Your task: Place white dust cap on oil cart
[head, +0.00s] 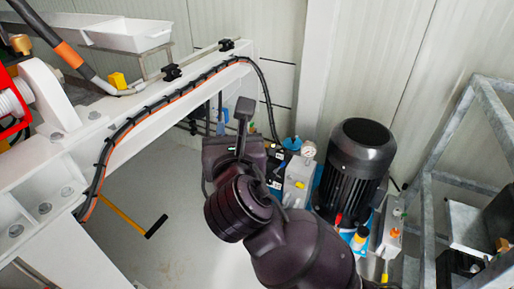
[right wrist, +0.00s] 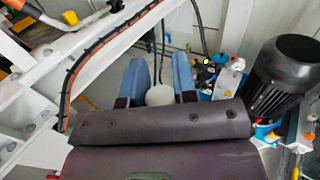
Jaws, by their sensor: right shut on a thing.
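My right gripper (right wrist: 160,74) shows two blue fingers in the right wrist view, on either side of a rounded white thing, which looks like the white dust cap (right wrist: 160,95). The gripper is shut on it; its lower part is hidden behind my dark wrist. In the head view my right arm reaches up from the bottom, the gripper (head: 223,128) is mostly hidden behind the wrist, and I cannot make out the cap. What looks like the oil cart (head: 297,182), with its black motor (head: 362,160), stands right of the gripper. My left gripper is not in view.
A white beam (head: 150,118) with a black and orange cable runs diagonally at left. A white tray (head: 130,35) is at upper left. A grey metal frame (head: 425,190) stands at right. A yellow-handled tool (head: 130,217) lies over open grey floor.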

